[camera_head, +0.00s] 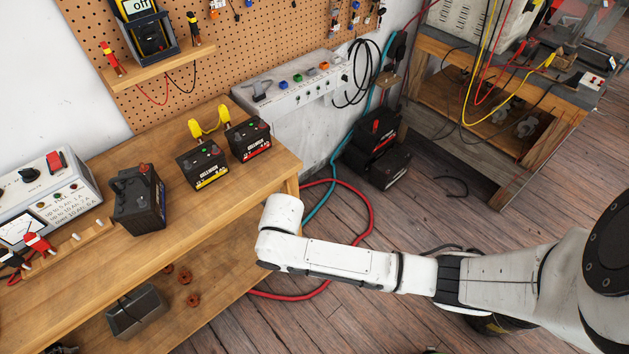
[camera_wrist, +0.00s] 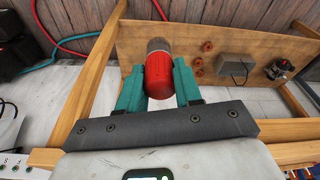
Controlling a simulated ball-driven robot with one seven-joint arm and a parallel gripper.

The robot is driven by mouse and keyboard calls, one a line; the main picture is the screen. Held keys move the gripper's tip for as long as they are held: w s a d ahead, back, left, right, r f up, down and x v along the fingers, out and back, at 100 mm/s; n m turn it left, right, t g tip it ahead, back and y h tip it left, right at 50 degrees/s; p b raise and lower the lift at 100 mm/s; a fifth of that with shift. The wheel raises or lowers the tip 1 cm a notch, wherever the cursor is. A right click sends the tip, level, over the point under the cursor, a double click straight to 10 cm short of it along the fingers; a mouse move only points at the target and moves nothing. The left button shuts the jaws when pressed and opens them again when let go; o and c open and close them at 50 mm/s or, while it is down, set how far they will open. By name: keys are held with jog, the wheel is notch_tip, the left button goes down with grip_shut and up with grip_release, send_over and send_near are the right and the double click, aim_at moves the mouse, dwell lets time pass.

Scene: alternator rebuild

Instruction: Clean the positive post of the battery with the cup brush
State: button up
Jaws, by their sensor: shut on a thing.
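My gripper (camera_wrist: 158,82) has teal fingers and is shut on a red-handled cup brush (camera_wrist: 159,68) with a grey end pointing away from the wrist. In the head view my arm hides the fingers and the brush. A dark battery (camera_head: 137,200) stands on the workbench (camera_head: 240,197) with a reddish cap on top. Two more black batteries, one with a yellow label stripe (camera_head: 203,165) and one with a red stripe (camera_head: 249,140), stand farther back near the bench's right end. I cannot tell which battery is meant, nor see its positive post clearly. The brush touches no battery in view.
A white power supply (camera_head: 45,196) with red and black clamps stands at the bench's left. The lower shelf (camera_wrist: 215,50) holds a grey box (camera_wrist: 232,67) and reddish-brown parts. More batteries (camera_head: 377,157), a red hose (camera_head: 369,205) and cables lie on the floor.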

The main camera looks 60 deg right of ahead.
jog(key=w+a+f, duration=0.6)
jog(key=a, duration=0.1)
jog(key=s+d+f, duration=0.1)
jog(key=s+f, duration=0.5)
jog(key=s, duration=0.3)
jog(key=shift+s+f, duration=0.15)
jog(key=shift+s, duration=0.1)
dwell(0.7)
jog(key=shift+a, duration=0.3)
jog(key=shift+w+a, duration=0.1)
jog(key=shift+a, duration=0.25)
jog(key=shift+w, duration=0.1)
